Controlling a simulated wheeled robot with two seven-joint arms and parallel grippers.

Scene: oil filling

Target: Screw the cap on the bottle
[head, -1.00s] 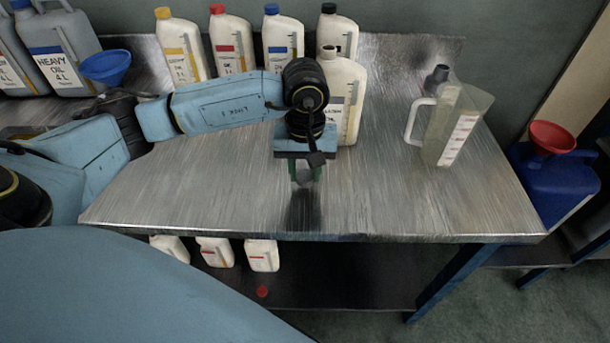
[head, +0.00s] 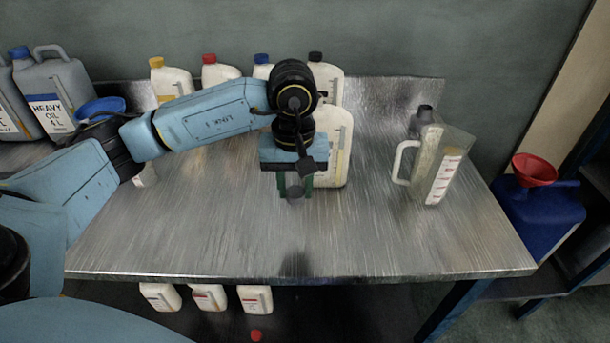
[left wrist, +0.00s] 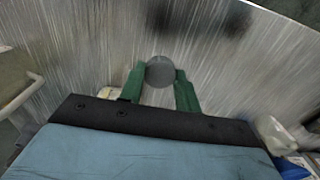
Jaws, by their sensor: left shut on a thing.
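The uncapped white oil bottle (head: 338,160) stands upright on the metal table, partly behind my left arm. Its neck is hidden now. In the left wrist view, the cap (left wrist: 159,72) sits between the fingertips of the left gripper (left wrist: 160,80), above the table top. My right gripper is not in view.
Several capped bottles (head: 170,82) stand along the back. A clear measuring jug (head: 435,170) stands to the right. Grey canisters (head: 55,90) and a blue funnel (head: 100,106) are at the left. The table's front middle (head: 300,255) is clear.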

